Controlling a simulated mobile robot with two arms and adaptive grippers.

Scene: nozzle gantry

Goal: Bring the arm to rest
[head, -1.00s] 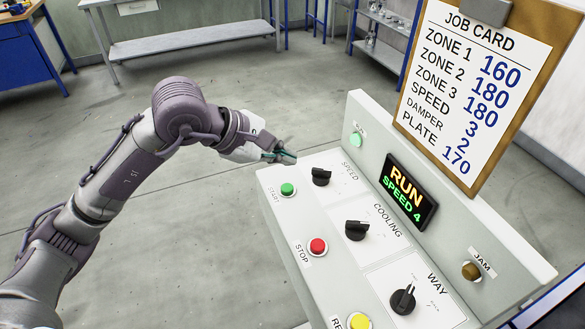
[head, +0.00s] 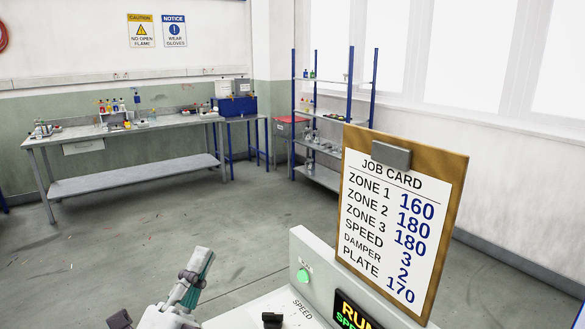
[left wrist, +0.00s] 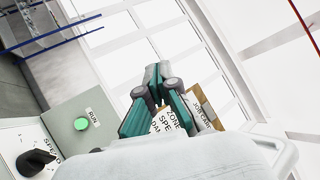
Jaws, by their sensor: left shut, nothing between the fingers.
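My left gripper (head: 199,268) stands at the bottom of the head view, left of the control panel (head: 305,244), with its fingers pointing up. In the left wrist view its green fingers (left wrist: 157,74) meet at the tips, shut and empty. The speed knob (head: 272,320) is black and partly cut off at the bottom edge. The green run lamp (head: 303,277) shows lit in both views. The display (head: 352,312) is partly cut off, with RUN readable. The rest of my left arm is out of the head view. My right gripper is not in view.
A clipboard with the job card (head: 388,220) stands up from the panel's back. A bench (head: 130,130) and a blue-post shelf (head: 330,120) stand by the far walls.

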